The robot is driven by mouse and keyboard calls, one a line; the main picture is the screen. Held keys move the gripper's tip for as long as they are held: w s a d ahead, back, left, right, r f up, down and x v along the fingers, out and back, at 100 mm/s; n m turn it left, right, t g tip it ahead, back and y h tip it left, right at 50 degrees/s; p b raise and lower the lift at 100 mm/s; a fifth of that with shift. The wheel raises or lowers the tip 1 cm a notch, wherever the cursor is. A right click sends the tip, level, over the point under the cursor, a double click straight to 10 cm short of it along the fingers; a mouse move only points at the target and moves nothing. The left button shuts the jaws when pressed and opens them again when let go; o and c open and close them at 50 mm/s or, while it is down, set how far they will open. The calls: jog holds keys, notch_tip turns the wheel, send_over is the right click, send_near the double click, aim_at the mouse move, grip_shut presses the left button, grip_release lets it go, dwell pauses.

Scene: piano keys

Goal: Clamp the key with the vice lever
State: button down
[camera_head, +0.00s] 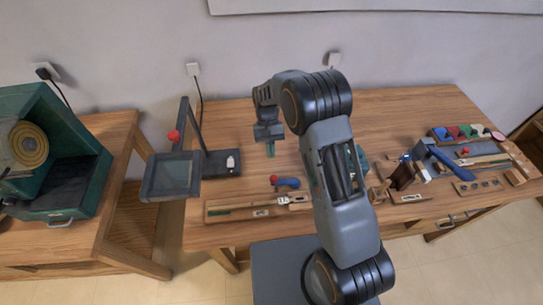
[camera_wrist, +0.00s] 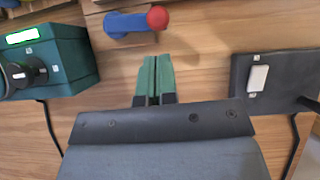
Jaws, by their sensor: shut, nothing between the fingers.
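A short blue lever with a red ball end (camera_head: 287,182) lies over the table's front part, just behind a long wooden holder (camera_head: 235,211). It also shows at the top of the wrist view (camera_wrist: 128,24). A pale strip that looks like the key (camera_head: 290,200) lies along the holder; its far end is hidden by my arm. My gripper (camera_head: 270,149) has green fingers, shut and empty, above the bare table behind the lever. In the wrist view its fingertips (camera_wrist: 156,62) are apart from the lever. I cannot tell whether the lever clamps the key.
A black stand (camera_head: 222,163) with a white switch and framed panel is left of my gripper. A green box with a black knob (camera_wrist: 60,68) is partly hidden by my arm in the head view. Tools and a tray (camera_head: 440,137) crowd the table's right side.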

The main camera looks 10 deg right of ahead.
jog(key=shift+p+v, duration=0.75)
jog(key=shift+v, duration=1.15)
jog(key=shift+d, duration=0.1)
